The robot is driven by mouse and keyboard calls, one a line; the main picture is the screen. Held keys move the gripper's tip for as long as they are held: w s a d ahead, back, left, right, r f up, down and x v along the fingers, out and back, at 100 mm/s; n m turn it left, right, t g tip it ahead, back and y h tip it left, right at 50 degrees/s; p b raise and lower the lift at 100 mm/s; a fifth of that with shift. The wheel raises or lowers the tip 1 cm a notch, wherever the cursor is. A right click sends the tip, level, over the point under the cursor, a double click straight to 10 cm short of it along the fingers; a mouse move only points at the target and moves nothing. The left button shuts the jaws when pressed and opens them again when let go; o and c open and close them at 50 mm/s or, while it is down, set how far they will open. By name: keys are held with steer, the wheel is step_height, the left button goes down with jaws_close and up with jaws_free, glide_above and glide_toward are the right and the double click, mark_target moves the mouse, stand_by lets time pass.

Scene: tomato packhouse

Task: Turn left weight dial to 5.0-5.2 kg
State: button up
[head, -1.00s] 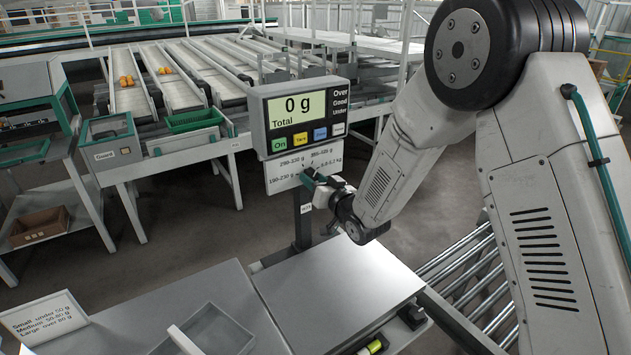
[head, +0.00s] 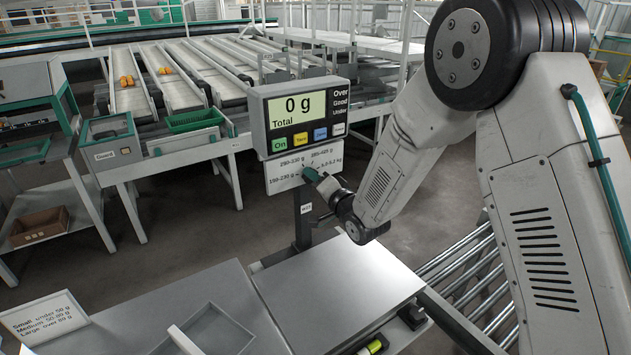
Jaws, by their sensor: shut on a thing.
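My gripper (head: 313,176) comes in from the right and is shut on the dial. Its fingers and wrist cover much of the knob, so I cannot tell which label the pointer faces. The scale display (head: 297,105) reads 0 g Total, with Over, Good and Under beside it.
Coloured buttons (head: 300,139) line the display's lower edge, just above my gripper. The bare scale platform (head: 340,287) lies below. A roller conveyor (head: 465,265) is at the right. A grey table with a shallow tray (head: 212,330) and a size sign (head: 45,315) is at the front left.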

steer(key=shift+w+r, duration=0.1)
stand_by(0.4)
steer(key=o, duration=0.9)
steer(key=shift+d, duration=0.1)
steer(key=shift+o, duration=0.2)
steer(key=v, duration=0.7)
steer(key=shift+s+d, duration=0.25)
steer(key=shift+s, duration=0.1)
